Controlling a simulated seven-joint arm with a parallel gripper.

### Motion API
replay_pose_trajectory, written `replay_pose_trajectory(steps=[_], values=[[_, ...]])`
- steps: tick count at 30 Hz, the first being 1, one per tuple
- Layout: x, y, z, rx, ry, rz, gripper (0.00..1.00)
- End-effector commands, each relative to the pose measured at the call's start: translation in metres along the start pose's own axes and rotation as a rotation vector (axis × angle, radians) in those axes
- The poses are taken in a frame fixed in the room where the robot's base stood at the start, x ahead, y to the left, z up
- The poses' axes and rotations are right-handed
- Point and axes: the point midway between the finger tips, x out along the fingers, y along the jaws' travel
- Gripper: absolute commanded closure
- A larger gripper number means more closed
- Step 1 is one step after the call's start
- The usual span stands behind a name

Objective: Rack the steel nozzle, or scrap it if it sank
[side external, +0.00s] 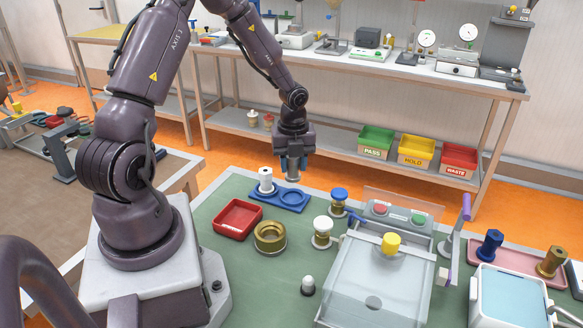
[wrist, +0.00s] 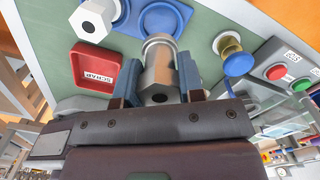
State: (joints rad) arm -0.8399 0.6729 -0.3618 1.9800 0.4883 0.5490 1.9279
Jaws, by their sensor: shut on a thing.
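My gripper (side external: 291,166) points down over the blue two-place rack (side external: 279,205), its fingers shut on the grey steel nozzle (side external: 292,177). In the wrist view, the nozzle (wrist: 158,68) sits between the two blue-grey fingers, its hex end with a dark bore facing the camera. In the side view its lower end is above or close to the rack's right place; contact cannot be told. A white nozzle (side external: 266,178) stands upright in the rack's left place. The red scrap tray (side external: 237,219) is left of and nearer than the rack, and its SCRAP label shows in the wrist view (wrist: 95,84).
A brass ring-shaped cup (side external: 270,237) stands near the tray. A clear-walled tank with a yellow-topped piece (side external: 391,243) and red and green buttons (side external: 399,213) lies further right.

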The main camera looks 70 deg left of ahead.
Motion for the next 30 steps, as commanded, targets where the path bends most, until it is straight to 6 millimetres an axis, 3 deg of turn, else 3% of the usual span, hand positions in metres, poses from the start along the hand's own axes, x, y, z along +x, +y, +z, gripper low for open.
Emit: replay_pose_trajectory(steps=[15, 30], values=[[0.039, 0.0, -0.002, -0.001, 0.001, 0.0, 0.97], [0.043, 0.0, -0.002, -0.002, 0.0, -0.001, 0.97]])
